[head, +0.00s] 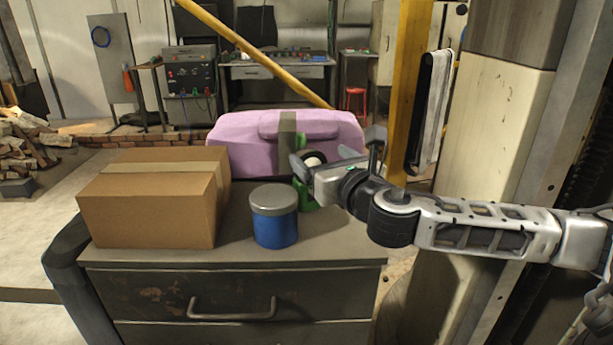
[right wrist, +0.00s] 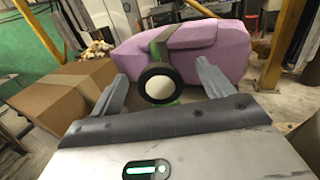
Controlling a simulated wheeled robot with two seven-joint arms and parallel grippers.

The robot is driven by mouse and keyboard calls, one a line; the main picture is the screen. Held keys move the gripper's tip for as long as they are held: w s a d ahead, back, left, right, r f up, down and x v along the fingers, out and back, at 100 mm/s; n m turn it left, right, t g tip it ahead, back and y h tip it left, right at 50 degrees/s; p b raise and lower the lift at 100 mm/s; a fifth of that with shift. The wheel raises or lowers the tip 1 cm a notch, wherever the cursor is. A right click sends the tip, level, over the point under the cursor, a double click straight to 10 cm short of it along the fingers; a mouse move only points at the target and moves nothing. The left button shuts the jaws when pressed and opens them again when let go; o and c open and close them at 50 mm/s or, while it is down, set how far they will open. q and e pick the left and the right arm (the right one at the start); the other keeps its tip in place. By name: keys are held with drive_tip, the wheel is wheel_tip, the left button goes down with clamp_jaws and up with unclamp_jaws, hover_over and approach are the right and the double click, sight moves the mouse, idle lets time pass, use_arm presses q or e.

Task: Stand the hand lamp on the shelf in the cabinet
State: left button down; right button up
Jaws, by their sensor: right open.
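The hand lamp (head: 303,194) is green with a black-rimmed, pale round lens. It stands on top of a grey drawer unit (head: 239,256), behind a blue tin, partly hidden by my right gripper (head: 335,160). In the right wrist view the lamp (right wrist: 159,84) faces the camera, and its lens lies between the two fingers of my right gripper (right wrist: 162,86). The fingers are apart, one to each side, with no clear contact. My left gripper is out of view. No open cabinet shelf is clearly visible.
A cardboard box (head: 150,205) fills the left of the unit top. The blue tin (head: 274,222) with a grey lid stands in front of the lamp. A pink case (head: 240,148) lies behind. A yellow post (head: 405,95) and a cream column (head: 490,130) rise at the right.

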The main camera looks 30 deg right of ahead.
sight(312, 155)
drive_tip(key=shift+w+f+p, duration=0.2)
drive_tip(key=shift+w+p, duration=0.1)
drive_tip(key=shift+w, duration=1.2)
drive_tip(key=shift+w+f+p, duration=0.15)
drive_tip(key=shift+w+p, duration=0.1)
drive_tip(key=shift+w, duration=1.2)
drive_tip(key=shift+d, duration=0.1)
drive_tip(key=c, duration=1.3)
drive_tip(key=shift+r, duration=0.1)
drive_tip(key=c, duration=0.4)
